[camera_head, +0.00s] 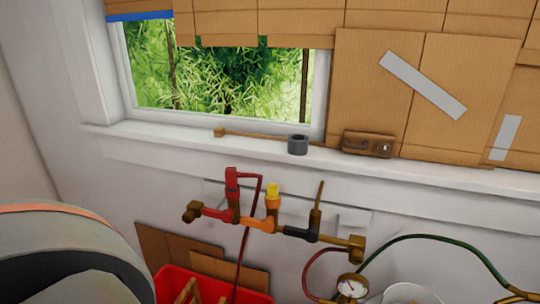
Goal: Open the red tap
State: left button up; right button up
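A horizontal pipe manifold runs along the white wall below the window sill. The red tap (232,180) stands upright at its left part, above a red pipe section (214,212). A yellow-topped tap (272,191) stands to its right over an orange section (258,223). Farther right, a brass lever (319,196) rises from beside a black section (299,232). Brass fittings end the pipe at the left (192,211) and right (355,246). I cannot tell whether the red tap is open or closed. Neither gripper is in view, and nothing touches the red tap.
A thin red pipe (245,240) runs from the red tap down toward a red crate (168,279). A gauge (351,287), green hose (440,237) and white container (408,295) are at lower right.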

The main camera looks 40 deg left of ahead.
aim_at(226, 215)
jog(key=u, duration=1.75)
